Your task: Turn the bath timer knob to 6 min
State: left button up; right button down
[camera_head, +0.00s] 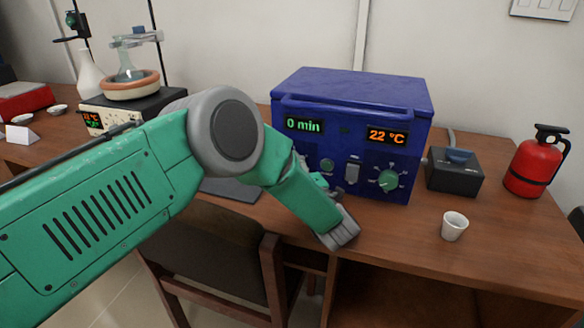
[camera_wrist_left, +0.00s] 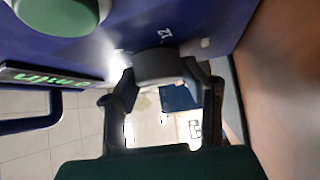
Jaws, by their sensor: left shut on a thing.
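The blue bath box (camera_head: 352,95) stands on the table, its green display (camera_head: 304,125) reading 0 min. In the head view my left arm covers the lower left of its front panel, where my left gripper (camera_head: 322,181) reaches in, mostly hidden. In the left wrist view my gripper (camera_wrist_left: 160,76) has its two dark fingers at either side of a dark grey piece at the panel, which I take for the timer knob (camera_wrist_left: 157,62). A printed 12 is beside it. The knob's pointer is not readable. My right gripper is out of view.
A second dial (camera_head: 388,179) sits under the orange 22 °C display (camera_head: 388,136), with a grey switch (camera_head: 352,172) to its left. A black box (camera_head: 454,175), white cup (camera_head: 454,226) and red extinguisher (camera_head: 536,163) stand right. A chair (camera_head: 215,245) is in front.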

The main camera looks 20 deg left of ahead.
pick_arm(q)
jog(key=shift+s+d+f, duration=0.1)
jog(key=shift+d+f, duration=0.05)
jog(key=shift+f, duration=0.2)
jog(key=o, duration=1.1)
jog(key=shift+o, duration=0.2)
jog(key=shift+r, duration=0.15)
jog(key=v, duration=0.7)
jog(key=shift+d, duration=0.25)
